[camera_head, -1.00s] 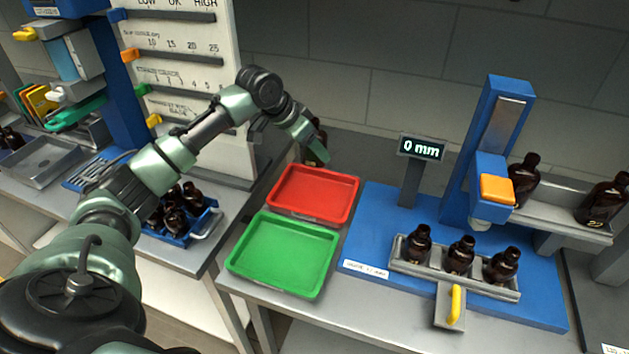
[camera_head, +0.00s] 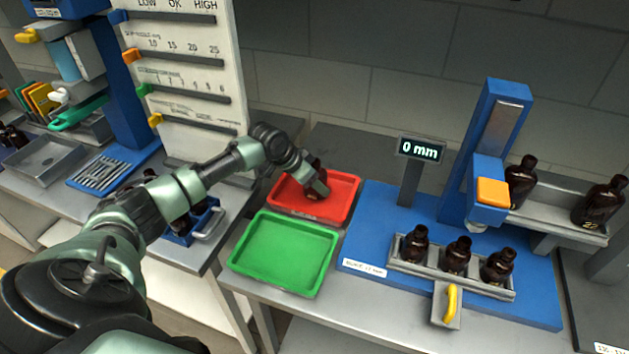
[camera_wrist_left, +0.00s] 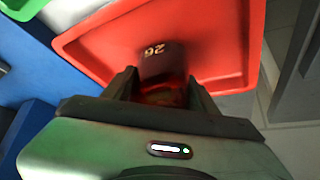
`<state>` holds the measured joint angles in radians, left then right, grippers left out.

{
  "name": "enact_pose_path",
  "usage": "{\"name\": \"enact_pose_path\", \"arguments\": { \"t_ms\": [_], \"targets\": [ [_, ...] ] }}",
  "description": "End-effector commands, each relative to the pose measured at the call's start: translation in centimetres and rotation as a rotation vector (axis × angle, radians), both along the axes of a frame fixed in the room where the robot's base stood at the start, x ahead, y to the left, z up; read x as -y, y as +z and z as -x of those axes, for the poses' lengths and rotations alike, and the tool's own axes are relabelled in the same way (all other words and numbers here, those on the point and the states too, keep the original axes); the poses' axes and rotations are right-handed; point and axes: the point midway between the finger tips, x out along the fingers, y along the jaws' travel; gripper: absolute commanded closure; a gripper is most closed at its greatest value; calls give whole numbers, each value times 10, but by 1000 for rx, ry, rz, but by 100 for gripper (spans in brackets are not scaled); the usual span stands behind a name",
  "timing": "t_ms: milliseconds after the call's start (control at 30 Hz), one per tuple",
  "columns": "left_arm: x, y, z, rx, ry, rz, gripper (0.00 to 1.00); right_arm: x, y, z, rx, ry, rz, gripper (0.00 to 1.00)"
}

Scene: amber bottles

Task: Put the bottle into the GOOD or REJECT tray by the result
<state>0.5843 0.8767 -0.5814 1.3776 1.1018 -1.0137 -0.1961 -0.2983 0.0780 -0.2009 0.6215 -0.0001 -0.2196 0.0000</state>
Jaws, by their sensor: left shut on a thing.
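My left gripper (camera_head: 318,190) is over the red tray (camera_head: 284,204) in the head view. It is shut on an amber bottle (camera_head: 313,194), which is partly hidden by the gripper. In the left wrist view the bottle (camera_wrist_left: 163,62) sits between the two fingers, with the number 26 on it, against the red tray floor (camera_wrist_left: 220,38). I cannot tell whether the bottle touches the tray floor. The green tray (camera_head: 282,252) is empty, in front of the red one. The display (camera_head: 421,149) reads 0 mm. My right gripper is not in view.
A blue gauge station (camera_head: 380,215) stands right of the trays, with a tall column and a rack (camera_head: 450,270) of three amber bottles. More bottles stand on a grey shelf (camera_head: 560,220) at right. A blue crate (camera_head: 207,225) with bottles is at left.

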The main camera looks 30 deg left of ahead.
Motion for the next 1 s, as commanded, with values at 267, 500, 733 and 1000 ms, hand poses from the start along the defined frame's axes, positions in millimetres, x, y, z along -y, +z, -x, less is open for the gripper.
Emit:
{"name": "enact_pose_path", "arguments": {
  "t_ms": [267,500,733,1000],
  "targets": [
    [0,-1,0,0,1,1,20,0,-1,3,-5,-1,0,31],
    [0,-1,0,0,1,1,20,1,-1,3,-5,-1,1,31],
    [-6,18,10,3,0,-1,20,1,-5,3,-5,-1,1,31],
    [-17,66,40,2,0,-3,20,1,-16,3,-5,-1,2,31]
  ]
}}
